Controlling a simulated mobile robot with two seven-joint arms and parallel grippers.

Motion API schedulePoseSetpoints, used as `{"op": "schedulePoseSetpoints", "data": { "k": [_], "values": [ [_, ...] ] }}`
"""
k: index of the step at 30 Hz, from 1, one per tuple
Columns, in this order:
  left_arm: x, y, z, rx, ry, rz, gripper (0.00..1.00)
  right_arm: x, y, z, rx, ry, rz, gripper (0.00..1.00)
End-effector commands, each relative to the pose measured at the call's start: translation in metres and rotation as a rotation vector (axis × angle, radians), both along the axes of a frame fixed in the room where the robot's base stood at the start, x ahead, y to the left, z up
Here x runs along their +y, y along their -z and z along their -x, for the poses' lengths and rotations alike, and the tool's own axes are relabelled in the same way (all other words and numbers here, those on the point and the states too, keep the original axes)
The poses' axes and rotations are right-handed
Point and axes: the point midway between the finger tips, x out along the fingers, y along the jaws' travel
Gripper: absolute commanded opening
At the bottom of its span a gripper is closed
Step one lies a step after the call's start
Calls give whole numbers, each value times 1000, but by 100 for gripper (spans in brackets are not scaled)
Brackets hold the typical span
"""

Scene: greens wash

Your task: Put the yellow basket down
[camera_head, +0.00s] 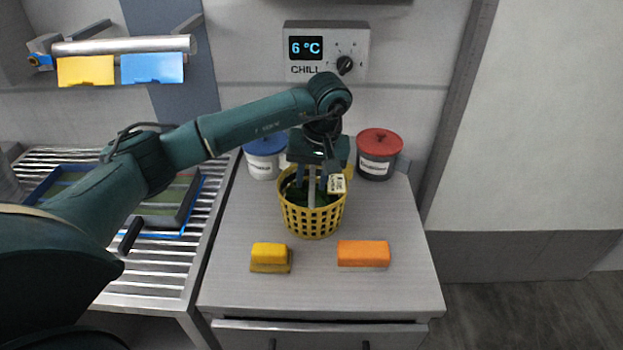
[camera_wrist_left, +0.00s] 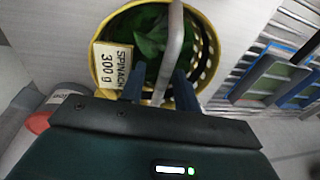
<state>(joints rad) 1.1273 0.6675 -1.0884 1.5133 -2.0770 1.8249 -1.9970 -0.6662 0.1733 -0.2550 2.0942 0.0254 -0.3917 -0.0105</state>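The yellow basket (camera_head: 313,222) stands upright on the grey counter top, with green leaves inside. Its pale handle arches over the top. My left gripper (camera_head: 312,184) points down over the basket, its two fingers on either side of the handle with a gap showing on both sides, so it looks open around the handle. In the left wrist view the yellow basket (camera_wrist_left: 103,68) lies below the gripper (camera_wrist_left: 161,88), and the handle passes between the fingers. A label reading "SPINACH 300 g" (camera_wrist_left: 112,64) is on the basket's rim. My right gripper is in neither view.
On the counter (camera_head: 330,292), a yellow block (camera_head: 269,256) and an orange block (camera_head: 363,253) lie in front of the basket. A red-lidded jar (camera_head: 378,155) and a blue-lidded jar (camera_head: 264,158) stand behind. A slatted rack (camera_head: 130,285) with trays is left.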

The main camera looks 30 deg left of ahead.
Motion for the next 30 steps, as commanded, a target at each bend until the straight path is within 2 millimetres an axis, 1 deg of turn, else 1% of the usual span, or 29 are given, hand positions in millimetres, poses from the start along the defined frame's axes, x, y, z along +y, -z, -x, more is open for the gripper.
{"op": "schedulePoseSetpoints", "data": {
  "k": [3, 9, 15, 18, 21, 30],
  "values": [
    [-4, -21, -1, -6, 3, 0, 32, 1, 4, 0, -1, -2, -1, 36],
    [-11, -65, 1, -7, 2, 0, 32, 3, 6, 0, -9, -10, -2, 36],
    [-17, -99, 2, -5, 1, -1, 32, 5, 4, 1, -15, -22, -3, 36],
    [-18, -107, 2, -3, 0, -1, 32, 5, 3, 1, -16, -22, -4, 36],
    [-19, -111, 3, -1, 0, 0, 32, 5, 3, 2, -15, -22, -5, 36],
    [-19, -111, 3, 0, 0, 0, 32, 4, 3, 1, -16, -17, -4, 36]
  ]
}}
